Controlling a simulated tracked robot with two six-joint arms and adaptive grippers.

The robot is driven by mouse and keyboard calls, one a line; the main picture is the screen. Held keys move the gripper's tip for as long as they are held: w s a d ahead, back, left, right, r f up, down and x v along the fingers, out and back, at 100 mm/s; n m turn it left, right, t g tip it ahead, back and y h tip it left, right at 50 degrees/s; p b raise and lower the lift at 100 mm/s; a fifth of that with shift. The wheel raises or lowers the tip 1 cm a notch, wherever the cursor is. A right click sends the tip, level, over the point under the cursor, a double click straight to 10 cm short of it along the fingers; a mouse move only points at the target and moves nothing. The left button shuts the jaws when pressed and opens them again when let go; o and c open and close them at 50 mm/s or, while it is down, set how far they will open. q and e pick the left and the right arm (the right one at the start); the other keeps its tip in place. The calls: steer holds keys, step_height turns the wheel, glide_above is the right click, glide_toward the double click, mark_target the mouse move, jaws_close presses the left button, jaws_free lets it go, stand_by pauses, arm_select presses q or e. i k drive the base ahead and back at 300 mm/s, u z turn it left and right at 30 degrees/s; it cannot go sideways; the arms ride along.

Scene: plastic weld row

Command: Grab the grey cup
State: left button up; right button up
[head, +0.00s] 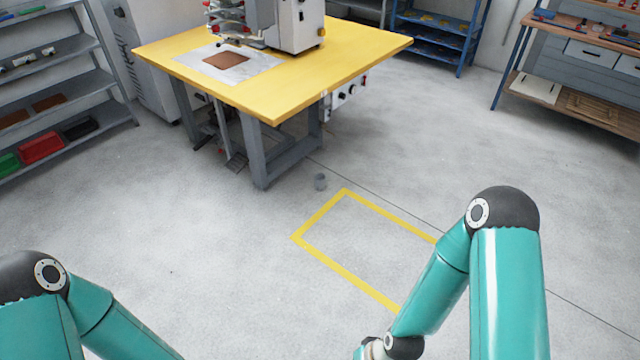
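Shelves (60,95) line the left wall; a workbench (580,75) and a blue rack (437,35) stand at the back right. The floor inside the yellow marking (345,270) is clear.

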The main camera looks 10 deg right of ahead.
mark_target(320, 177)
steer(key=z, duration=0.6)
steer(key=i, duration=1.7)
steer(key=u, duration=0.3)
steer(key=i, duration=1.1)
steer(key=u, duration=0.8)
steer(key=k, duration=0.7)
steer(key=u, duration=0.2)
steer(key=i, duration=0.8)
steer(key=z, duration=0.1)
